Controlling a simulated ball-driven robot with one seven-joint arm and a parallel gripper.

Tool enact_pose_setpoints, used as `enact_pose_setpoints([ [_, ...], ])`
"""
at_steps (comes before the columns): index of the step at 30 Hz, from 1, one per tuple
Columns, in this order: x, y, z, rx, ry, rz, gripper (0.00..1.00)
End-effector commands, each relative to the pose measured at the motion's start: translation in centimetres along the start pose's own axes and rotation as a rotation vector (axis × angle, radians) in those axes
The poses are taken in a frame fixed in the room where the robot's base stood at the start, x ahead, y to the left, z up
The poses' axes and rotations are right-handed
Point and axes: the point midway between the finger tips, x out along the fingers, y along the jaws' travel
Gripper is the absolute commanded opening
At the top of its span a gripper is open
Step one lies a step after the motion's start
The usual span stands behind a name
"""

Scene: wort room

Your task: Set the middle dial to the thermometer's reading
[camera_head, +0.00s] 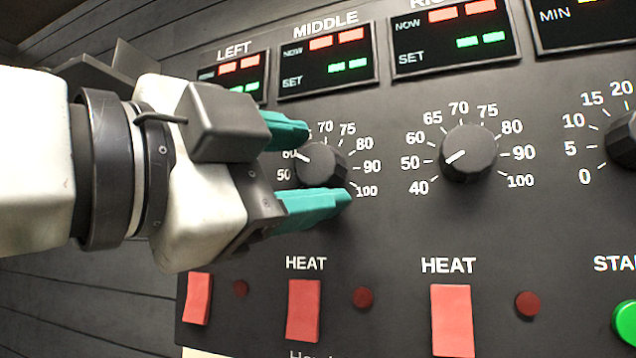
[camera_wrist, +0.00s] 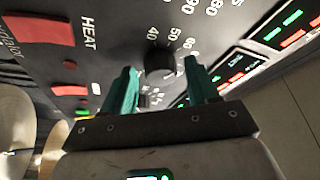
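The middle dial (camera_head: 322,162) is a round black knob on the dark panel. Its white pointer mark points left, close to the 60 label. My gripper (camera_head: 328,164) has teal fingers, open, one above and one below the dial. In the wrist view the dial (camera_wrist: 160,58) stands between and beyond the fingertips (camera_wrist: 161,66), with a gap on each side. The upper finger covers part of its scale. The MIDDLE display (camera_head: 327,60) has a red NOW row and a green SET row; I cannot read the digits. No thermometer is in view.
A similar dial (camera_head: 468,152) is to the right, with another at the right edge. Red HEAT switches (camera_head: 304,310) and a green button (camera_head: 625,320) lie below. My arm hides the left dial in the head view.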

Motion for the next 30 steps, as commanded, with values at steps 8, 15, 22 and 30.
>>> enact_pose_setpoints([
  [8,-0.1,0.0,0.0,-0.001,0.0,-0.001,0.64],
  [15,-2.5,0.1,0.1,0.0,-0.002,-0.003,0.64],
  [22,-7.0,0.1,0.2,-0.001,-0.003,-0.004,0.64],
  [30,-10.3,0.0,0.1,0.0,0.0,-0.001,0.64],
])
